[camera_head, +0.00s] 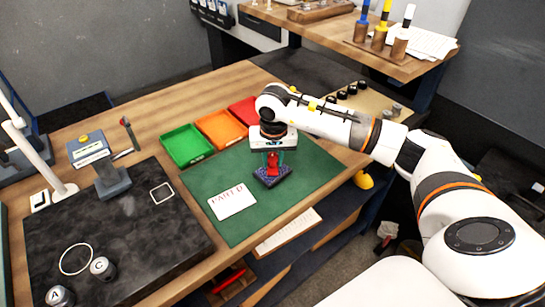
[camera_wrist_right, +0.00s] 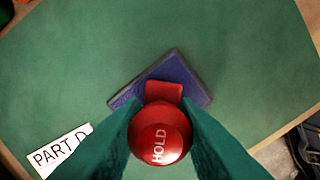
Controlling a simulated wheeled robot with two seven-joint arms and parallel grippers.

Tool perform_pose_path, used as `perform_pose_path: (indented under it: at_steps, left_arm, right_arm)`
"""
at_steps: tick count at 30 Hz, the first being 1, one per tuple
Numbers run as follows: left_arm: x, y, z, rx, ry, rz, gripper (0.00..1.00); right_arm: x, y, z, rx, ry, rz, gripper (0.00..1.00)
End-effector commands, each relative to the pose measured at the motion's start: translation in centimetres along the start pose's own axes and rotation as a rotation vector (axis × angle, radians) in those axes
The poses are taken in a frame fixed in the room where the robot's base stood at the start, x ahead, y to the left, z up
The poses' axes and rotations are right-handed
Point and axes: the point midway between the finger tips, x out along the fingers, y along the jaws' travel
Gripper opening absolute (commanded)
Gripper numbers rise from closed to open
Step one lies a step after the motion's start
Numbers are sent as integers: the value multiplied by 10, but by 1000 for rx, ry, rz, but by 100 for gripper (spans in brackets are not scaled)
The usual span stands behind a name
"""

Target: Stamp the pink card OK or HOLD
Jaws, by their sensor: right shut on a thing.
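My right gripper (camera_head: 273,157) is shut on the red HOLD stamp (camera_wrist_right: 160,134), with a teal finger on each side of its round knob. The stamp is upright over the dark blue ink pad (camera_head: 266,181) on the green mat. The pad (camera_wrist_right: 178,70) also shows behind the stamp in the right wrist view; I cannot tell whether the stamp touches it. A pale card marked PART D (camera_head: 233,204) lies flat on the mat, left of the pad. It shows partly in the right wrist view (camera_wrist_right: 58,153). My left gripper is not in view.
Green (camera_head: 187,146), orange (camera_head: 221,128) and red (camera_head: 243,110) trays stand behind the mat. A dark stone plate (camera_head: 130,235) at the left carries a grey stand and metal cylinders marked A and C. The mat around the card is clear.

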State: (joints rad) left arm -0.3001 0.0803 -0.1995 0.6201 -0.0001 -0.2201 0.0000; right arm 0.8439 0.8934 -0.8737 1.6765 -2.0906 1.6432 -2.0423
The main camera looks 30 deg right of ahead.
Motion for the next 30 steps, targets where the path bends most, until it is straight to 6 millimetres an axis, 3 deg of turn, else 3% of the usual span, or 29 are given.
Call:
perform_pose_path:
  at_steps: [21,30]
  left_arm:
    - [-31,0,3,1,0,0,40]
    - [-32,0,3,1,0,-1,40]
  right_arm:
    - [-63,0,10,2,-10,4,13]
    - [-66,0,10,2,-9,4,13]
